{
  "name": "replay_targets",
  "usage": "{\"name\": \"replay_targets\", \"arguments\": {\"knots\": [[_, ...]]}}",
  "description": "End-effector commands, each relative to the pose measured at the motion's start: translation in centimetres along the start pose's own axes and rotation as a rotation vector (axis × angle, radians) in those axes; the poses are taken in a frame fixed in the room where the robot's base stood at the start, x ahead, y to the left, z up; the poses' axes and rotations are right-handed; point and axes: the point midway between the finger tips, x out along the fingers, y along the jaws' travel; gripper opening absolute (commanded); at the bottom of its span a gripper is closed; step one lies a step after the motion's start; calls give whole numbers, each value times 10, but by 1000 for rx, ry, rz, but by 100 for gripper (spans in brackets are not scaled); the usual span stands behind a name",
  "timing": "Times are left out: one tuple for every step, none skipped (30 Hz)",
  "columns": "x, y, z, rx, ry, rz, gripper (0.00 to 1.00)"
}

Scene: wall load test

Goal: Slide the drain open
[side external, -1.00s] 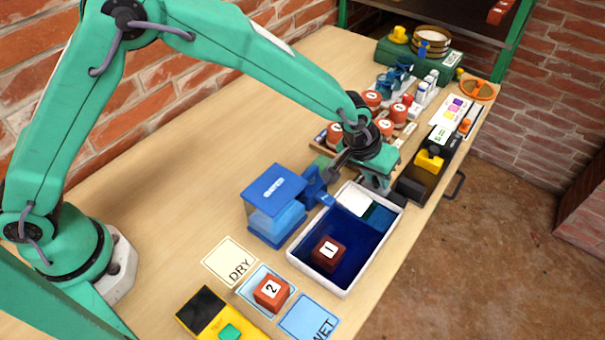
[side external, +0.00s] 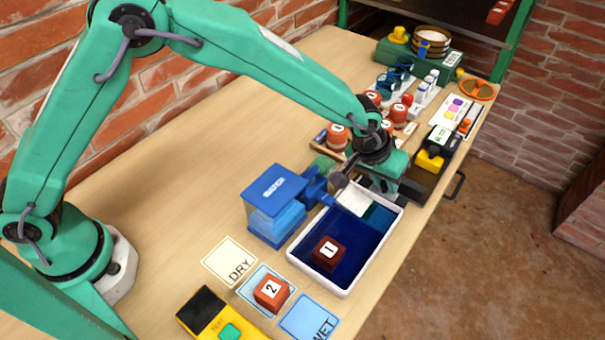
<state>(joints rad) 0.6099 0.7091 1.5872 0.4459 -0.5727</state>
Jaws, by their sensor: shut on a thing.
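A blue tank (side external: 275,205) with a blue lid and clear walls stands left of the white-rimmed tray (side external: 292,248). Its blue drain fitting (side external: 316,186) sticks out to the right, toward the tray's far left corner. My gripper (side external: 341,182) is low beside the end of the fitting, at the tray's far edge. It is shut on a part of the drain, though my wrist and the small size hide the exact grip. A red block marked 1 (side external: 327,251) sits in the tray's dark blue basin.
A DRY card (side external: 230,261), a WET card (side external: 309,318) and a yellow tester (side external: 213,317) lie in front. Several red-capped jars (side external: 337,136) stand behind my wrist. A yellow-and-black device (side external: 432,157) is at the right. The table is clear behind the tank.

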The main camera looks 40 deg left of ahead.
Motion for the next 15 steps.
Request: {"name": "replay_targets", "arguments": {"knots": [[0, 2, 0, 1, -1, 1, 2], [0, 3, 0, 1, -1, 1, 2], [0, 4, 0, 1, -1, 2, 2], [0, 4, 0, 1, -1, 2, 2], [1, 5, 0, 1, -1, 2, 2], [1, 6, 0, 1, -2, 3, 2], [1, 7, 0, 1, -2, 3, 2], [1, 8, 0, 1, -2, 3, 2], [2, 8, 0, 1, -3, 4, 2], [2, 9, 0, 2, -3, 4, 2], [2, 10, 0, 2, -3, 5, 2], [2, 11, 0, 2, -3, 5, 2], [2, 12, 0, 2, -3, 5, 2], [2, 12, 0, 2, -4, 6, 2], [3, 14, 0, 2, -4, 6, 2]]}}
